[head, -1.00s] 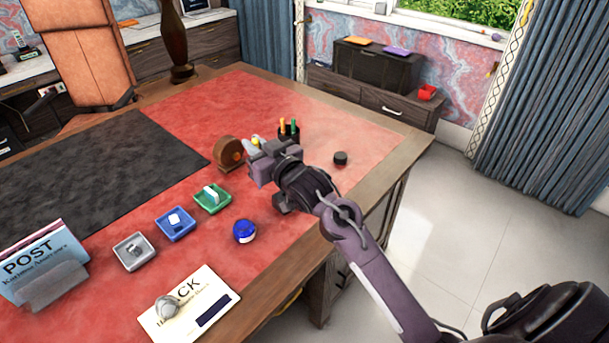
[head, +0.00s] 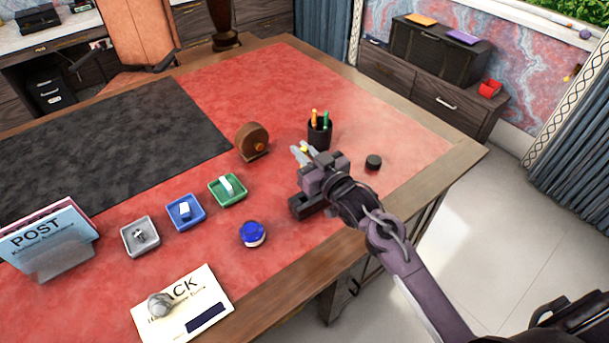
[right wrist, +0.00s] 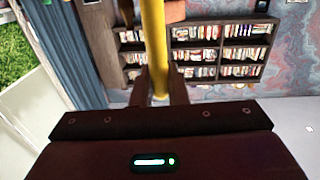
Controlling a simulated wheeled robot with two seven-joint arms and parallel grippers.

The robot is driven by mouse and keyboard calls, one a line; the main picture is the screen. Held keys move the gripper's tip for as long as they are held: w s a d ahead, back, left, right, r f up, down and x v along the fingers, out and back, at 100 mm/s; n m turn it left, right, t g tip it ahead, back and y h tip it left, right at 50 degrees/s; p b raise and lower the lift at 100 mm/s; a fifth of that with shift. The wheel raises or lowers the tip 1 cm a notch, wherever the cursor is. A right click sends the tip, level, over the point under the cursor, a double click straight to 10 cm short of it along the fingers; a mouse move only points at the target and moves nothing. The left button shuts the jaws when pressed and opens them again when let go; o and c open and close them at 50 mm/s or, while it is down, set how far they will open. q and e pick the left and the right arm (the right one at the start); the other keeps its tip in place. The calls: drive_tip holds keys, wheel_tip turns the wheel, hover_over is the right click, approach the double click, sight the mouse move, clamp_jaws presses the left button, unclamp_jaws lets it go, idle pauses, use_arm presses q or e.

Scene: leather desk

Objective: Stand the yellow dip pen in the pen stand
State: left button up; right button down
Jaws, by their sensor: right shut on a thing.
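My right gripper (head: 302,158) is shut on the yellow dip pen (head: 304,149), above the red desk surface. In the right wrist view the pen (right wrist: 154,45) runs upward from between the two fingers (right wrist: 160,88). In the head view only a small yellow part shows at the fingertips. The pen stand (head: 319,135) is a black cup just behind and to the right of the fingertips, with an orange pen (head: 314,117) and a green pen (head: 326,119) standing in it. The held pen is outside the cup. My left gripper is not in view.
A round wooden object (head: 252,140) stands left of the gripper. A small black round thing (head: 373,162) lies to the right. Green (head: 228,200), blue (head: 172,223) and grey (head: 126,247) trays and a blue round object (head: 252,241) are nearer. The red surface behind the stand is clear.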

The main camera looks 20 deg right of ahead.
wheel_tip(320, 180, down, 5)
wheel_tip(320, 180, down, 4)
drive_tip(key=shift+w+r, duration=0.1)
drive_tip(key=shift+r, duration=0.1)
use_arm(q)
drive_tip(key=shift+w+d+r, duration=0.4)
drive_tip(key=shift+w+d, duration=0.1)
use_arm(e)
drive_tip(key=shift+f, duration=0.15)
drive_tip(key=c, duration=1.4)
unclamp_jaws()
drive_tip(key=shift+c, duration=0.2)
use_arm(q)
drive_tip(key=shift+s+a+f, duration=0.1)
